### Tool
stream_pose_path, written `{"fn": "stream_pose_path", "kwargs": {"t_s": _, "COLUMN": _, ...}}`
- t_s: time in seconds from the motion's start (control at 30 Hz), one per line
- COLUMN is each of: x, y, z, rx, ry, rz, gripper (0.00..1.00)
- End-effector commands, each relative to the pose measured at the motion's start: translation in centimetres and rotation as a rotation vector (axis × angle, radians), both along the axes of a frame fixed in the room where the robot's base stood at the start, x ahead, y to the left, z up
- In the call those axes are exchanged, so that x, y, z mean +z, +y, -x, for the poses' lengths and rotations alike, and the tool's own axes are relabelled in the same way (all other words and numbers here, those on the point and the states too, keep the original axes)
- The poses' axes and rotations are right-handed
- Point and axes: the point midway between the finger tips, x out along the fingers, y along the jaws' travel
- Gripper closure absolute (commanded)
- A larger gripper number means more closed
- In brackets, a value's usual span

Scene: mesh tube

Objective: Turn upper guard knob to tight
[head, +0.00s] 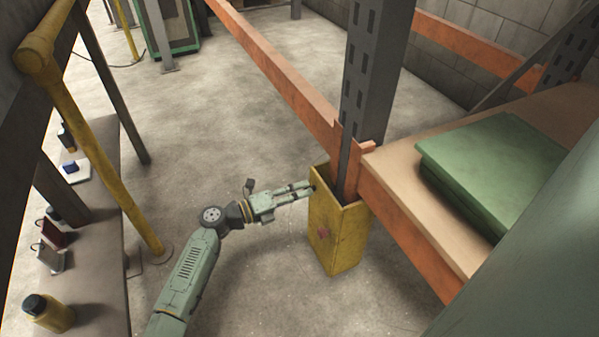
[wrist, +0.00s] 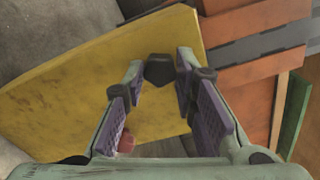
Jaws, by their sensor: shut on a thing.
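The yellow post guard (head: 335,240) wraps the foot of the grey rack upright and fills much of the wrist view (wrist: 60,95). The dark upper knob (wrist: 160,70) sits on the guard's face near its top, between my fingertips. My gripper (head: 307,189) reaches the guard from the left at its upper edge. In the wrist view my gripper (wrist: 160,68) is shut on the upper knob, with a fingertip on each side. A red lower knob (head: 323,233) is on the same face; it also shows in the wrist view (wrist: 127,142), partly hidden by a finger.
The grey upright (head: 372,70) and orange beams (head: 285,80) rise close behind the guard. A green box (head: 495,165) lies on the rack shelf. A yellow rail (head: 115,170) and a bench with small items stand at left. The floor between is clear.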

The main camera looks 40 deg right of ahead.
Motion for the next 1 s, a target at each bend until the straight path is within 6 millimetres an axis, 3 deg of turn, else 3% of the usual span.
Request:
{"fn": "stream_pose_path", "kwargs": {"t_s": 0.07, "x": 0.0, "y": 0.0, "z": 0.1, "rx": -0.003, "ry": 0.001, "rz": 0.0, "gripper": 1.0}}
{"fn": "stream_pose_path", "kwargs": {"t_s": 0.1, "x": 0.0, "y": 0.0, "z": 0.1, "rx": -0.003, "ry": 0.001, "rz": 0.0, "gripper": 0.73}}
{"fn": "stream_pose_path", "kwargs": {"t_s": 0.4, "x": 0.0, "y": 0.0, "z": 0.0, "rx": -0.001, "ry": 0.001, "rz": -0.001, "gripper": 0.54}}
{"fn": "stream_pose_path", "kwargs": {"t_s": 0.73, "x": 0.0, "y": 0.4, "z": -0.1, "rx": 0.001, "ry": 0.001, "rz": -0.001, "gripper": 0.54}}
{"fn": "stream_pose_path", "kwargs": {"t_s": 1.0, "x": 0.0, "y": 4.4, "z": -1.2, "rx": 0.004, "ry": 0.001, "rz": -0.002, "gripper": 0.54}}
